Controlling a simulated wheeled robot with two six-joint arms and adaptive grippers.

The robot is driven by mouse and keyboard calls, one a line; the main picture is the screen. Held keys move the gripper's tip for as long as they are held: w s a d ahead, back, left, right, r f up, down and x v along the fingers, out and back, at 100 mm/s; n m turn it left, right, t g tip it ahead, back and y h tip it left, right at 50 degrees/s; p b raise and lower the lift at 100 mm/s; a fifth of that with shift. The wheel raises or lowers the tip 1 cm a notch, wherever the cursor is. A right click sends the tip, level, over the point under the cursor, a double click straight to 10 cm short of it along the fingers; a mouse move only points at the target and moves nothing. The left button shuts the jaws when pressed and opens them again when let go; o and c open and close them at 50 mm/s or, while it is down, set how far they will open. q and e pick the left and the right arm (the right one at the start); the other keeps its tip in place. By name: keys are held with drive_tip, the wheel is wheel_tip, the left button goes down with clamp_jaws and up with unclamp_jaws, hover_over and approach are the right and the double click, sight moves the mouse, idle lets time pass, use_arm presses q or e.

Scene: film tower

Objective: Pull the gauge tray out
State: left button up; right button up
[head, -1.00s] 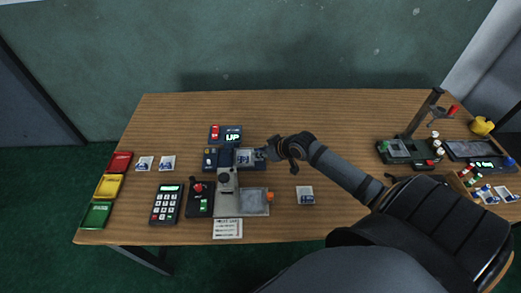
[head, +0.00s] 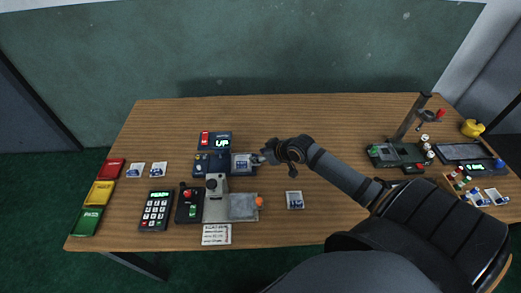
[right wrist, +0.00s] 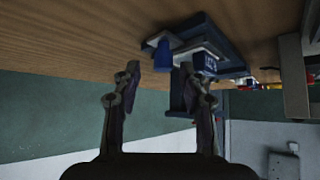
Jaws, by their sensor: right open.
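The gauge (head: 212,165) is a dark blue unit at the table's middle, behind the grey press. Its tray (head: 256,166) sticks out on the right side and carries a white and blue packet (head: 243,161). In the right wrist view a blue knob (right wrist: 162,52) shows at the tray's outer end, near the packet (right wrist: 207,63). My right gripper (head: 262,158) is at the tray's right end. Its fingers (right wrist: 160,70) are open, with the knob just beyond and between the tips; contact is not clear. My left gripper is out of view.
A grey press (head: 215,200) with an orange knob (head: 259,202) stands in front of the gauge. The "UP" display (head: 222,143) is behind it. A loose packet (head: 295,200) lies to the right. The table's back is clear.

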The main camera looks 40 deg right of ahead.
wheel_tip(320, 180, up, 9)
idle(0.5)
drive_tip(key=shift+f, duration=0.1)
